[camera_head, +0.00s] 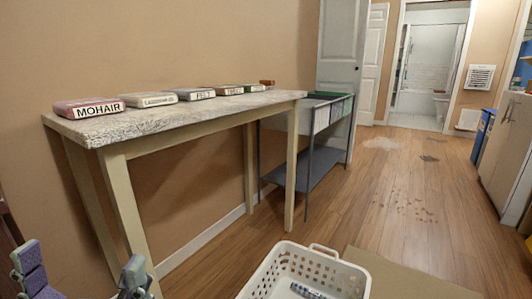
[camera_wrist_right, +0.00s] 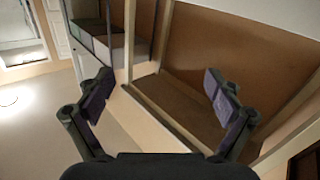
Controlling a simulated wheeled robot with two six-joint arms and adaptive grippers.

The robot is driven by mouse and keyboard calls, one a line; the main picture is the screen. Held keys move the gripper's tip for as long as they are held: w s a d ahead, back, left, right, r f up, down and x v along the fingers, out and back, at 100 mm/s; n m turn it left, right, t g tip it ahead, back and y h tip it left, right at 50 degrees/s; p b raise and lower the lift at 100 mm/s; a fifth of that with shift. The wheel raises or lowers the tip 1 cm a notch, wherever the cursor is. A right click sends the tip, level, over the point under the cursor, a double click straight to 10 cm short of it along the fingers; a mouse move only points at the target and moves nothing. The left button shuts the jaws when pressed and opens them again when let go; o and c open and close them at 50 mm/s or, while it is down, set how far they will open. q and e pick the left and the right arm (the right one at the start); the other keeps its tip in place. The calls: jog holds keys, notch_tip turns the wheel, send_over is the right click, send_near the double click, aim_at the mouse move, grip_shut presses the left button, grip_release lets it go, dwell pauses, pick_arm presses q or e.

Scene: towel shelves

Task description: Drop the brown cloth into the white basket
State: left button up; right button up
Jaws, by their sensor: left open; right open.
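A small brown item (camera_head: 267,82) lies at the far end of the long table's top; it may be the brown cloth, but it is too small to be sure. The white basket (camera_head: 340,275) stands on the floor at the bottom middle of the head view, cut off by the lower edge. A small blue-and-white item (camera_head: 308,291) lies inside it. My left gripper (camera_head: 84,274) is open and empty at the bottom left, in front of the table and left of the basket. My right gripper (camera_wrist_right: 158,94) is open with nothing between its fingers.
The table (camera_head: 190,112) runs along the left wall, with a row of labelled folded pieces, the nearest reading MOHAIR (camera_head: 88,108). A metal rack (camera_head: 318,170) with bins stands beyond it. A cabinet (camera_head: 508,145) is at right.

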jog(key=s+d+r+h+p, duration=0.1)
jog(key=s+r+p, duration=0.1)
jog(key=r+p, duration=1.2)
jog(key=s+d+r+m+p, duration=0.1)
jog(key=s+d+r+p, duration=0.1)
jog(key=r+p, duration=1.1)
notch_tip(320, 180, up, 4)
jog(key=shift+r+h+p, duration=0.1)
jog(key=shift+h+p, duration=0.25)
jog(key=shift+h, duration=0.05)
jog(key=shift+w+d, duration=0.1)
